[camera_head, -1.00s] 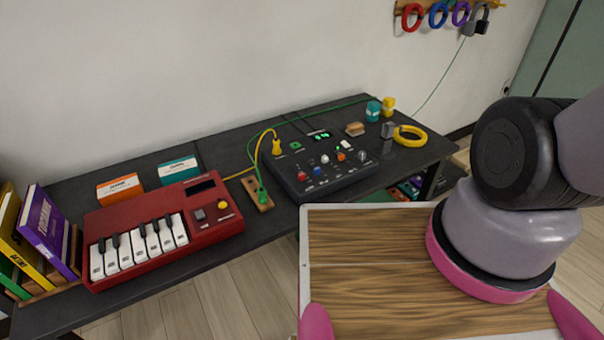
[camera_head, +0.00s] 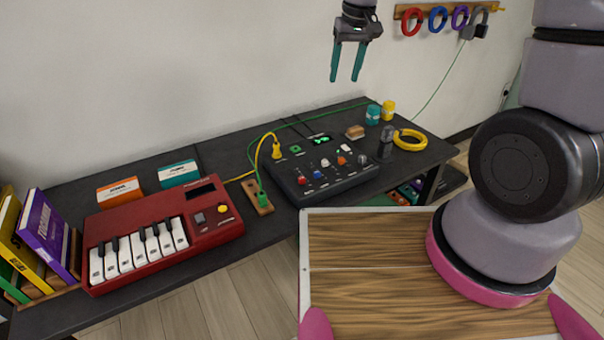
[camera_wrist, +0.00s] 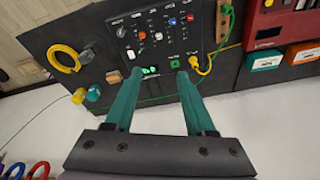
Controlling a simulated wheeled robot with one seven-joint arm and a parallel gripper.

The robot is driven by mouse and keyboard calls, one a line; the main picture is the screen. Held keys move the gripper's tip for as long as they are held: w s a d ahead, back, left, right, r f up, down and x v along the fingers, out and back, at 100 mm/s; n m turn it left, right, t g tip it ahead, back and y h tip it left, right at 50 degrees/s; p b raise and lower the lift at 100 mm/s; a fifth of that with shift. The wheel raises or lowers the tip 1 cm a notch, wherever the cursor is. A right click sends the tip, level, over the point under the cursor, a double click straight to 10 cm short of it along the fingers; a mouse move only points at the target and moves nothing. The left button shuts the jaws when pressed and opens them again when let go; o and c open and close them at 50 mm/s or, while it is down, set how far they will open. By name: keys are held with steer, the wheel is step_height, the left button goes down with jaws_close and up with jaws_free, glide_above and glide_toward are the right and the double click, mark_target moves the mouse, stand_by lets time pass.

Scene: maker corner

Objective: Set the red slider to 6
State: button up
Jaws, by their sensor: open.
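The black control panel (camera_head: 335,188) lies on the dark desk, with several coloured sliders and a green-lit display (camera_head: 319,140). The red slider cap (camera_head: 302,180) is at the panel's front left. The red cap also shows in the wrist view (camera_wrist: 189,17), toward the top of the frame, beside a blue cap (camera_wrist: 172,21). The number at the red slider is too small to read. My gripper (camera_head: 345,78) is open and empty, its teal fingers pointing down, well above the desk behind the panel. In the wrist view its fingertips (camera_wrist: 160,76) appear over the display end.
A yellow plug (camera_head: 277,150) and green and yellow cables stand at the panel's left. A red keyboard (camera_head: 165,235) lies further left. The wall is close behind the desk.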

steer(key=a+f+n+g, duration=0.1)
steer(key=a+f+n, duration=0.1)
steer(key=a+f, duration=0.5)
steer(key=n+g+h, duration=0.1)
steer(key=n, duration=0.1)
glide_above(302, 178)
step_height(302, 178, down, 13)
step_height(302, 178, down, 11)
steer(key=shift+w+r, duration=0.1)
steer(key=shift+c, duration=0.3)
jaws_close()
